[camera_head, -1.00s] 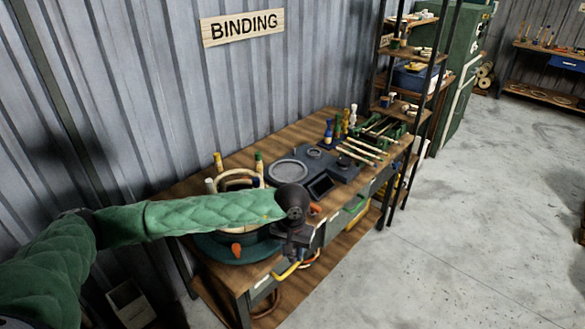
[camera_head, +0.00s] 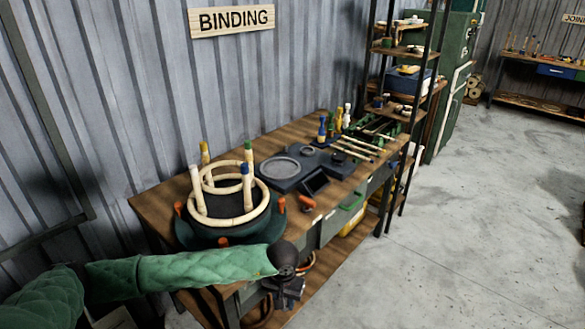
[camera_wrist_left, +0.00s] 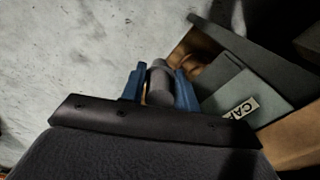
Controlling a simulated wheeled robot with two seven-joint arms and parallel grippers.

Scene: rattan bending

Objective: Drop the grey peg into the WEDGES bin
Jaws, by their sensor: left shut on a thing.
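In the left wrist view, my left gripper (camera_wrist_left: 159,90) has its blue fingers closed on the grey peg (camera_wrist_left: 160,82). In the head view, my left gripper (camera_head: 289,300) hangs low at the front edge of the bench, beside the drawers. The peg cannot be made out in the head view. No bin with a WEDGES label is seen; a grey box or drawer (camera_wrist_left: 240,95) with a partly cut label starting "CA" lies to the right of the fingers in the wrist view. My right gripper is not in view.
The wooden bench (camera_head: 160,208) carries a round jig with rattan rings (camera_head: 225,205), a dark tray unit (camera_head: 285,172) and several rods (camera_head: 355,148). A tall shelf (camera_head: 400,110) stands at its right end. The concrete floor (camera_head: 460,220) to the right is clear.

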